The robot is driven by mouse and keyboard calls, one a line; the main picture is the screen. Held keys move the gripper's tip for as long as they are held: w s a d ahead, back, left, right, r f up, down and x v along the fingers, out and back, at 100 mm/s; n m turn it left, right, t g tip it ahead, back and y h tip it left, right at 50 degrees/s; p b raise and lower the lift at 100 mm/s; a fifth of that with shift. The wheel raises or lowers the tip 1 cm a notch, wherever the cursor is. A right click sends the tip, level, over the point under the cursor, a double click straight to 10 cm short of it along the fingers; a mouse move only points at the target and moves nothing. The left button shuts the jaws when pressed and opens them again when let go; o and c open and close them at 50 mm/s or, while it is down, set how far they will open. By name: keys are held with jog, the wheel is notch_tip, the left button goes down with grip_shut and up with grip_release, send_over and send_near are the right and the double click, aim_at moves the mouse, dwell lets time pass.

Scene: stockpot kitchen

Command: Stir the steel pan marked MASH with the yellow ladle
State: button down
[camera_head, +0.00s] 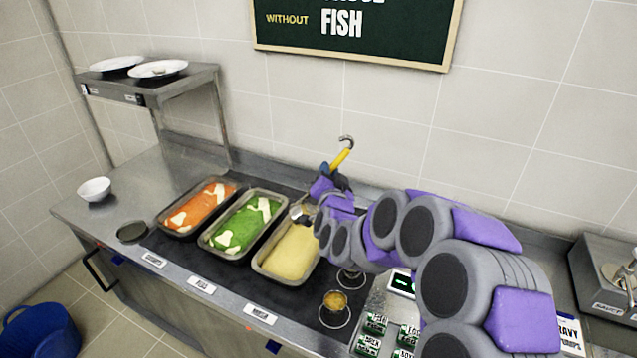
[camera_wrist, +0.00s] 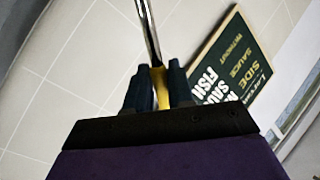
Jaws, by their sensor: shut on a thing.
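The steel pan of pale yellow mash (camera_head: 290,252) is the rightmost of three pans on the dark counter strip, with a white label in front. My gripper (camera_head: 335,175) is above the pan's far right side, shut on the yellow ladle (camera_head: 342,159). The handle stands tilted, its steel hook end uppermost. A small steel shape at the pan's far left corner looks like the ladle's bowl; whether it touches the mash is unclear. My arm hides the pan's right edge. In the wrist view, the fingers (camera_wrist: 158,80) pinch the yellow handle (camera_wrist: 160,92), with a steel shaft extending upward.
A green-filled pan (camera_head: 241,224) and an orange-filled pan (camera_head: 200,206) stand close on the left. A small golden cup (camera_head: 335,301) and several labelled green items (camera_head: 376,323) are at the front right. A steel shelf (camera_head: 150,85) rises at the back left.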

jog(key=w+d+f+m+b, duration=0.1)
jog(key=d+f+m+b, duration=0.3)
jog(key=d+f+m, duration=0.5)
jog(key=shift+d, duration=0.85)
jog(key=shift+f, duration=0.1)
dwell(1.3)
notch_tip(320, 180, down, 9)
jog(key=d+m, duration=0.2)
jog(key=m, duration=0.4)
jog(key=shift+w, duration=0.1)
dwell(1.2)
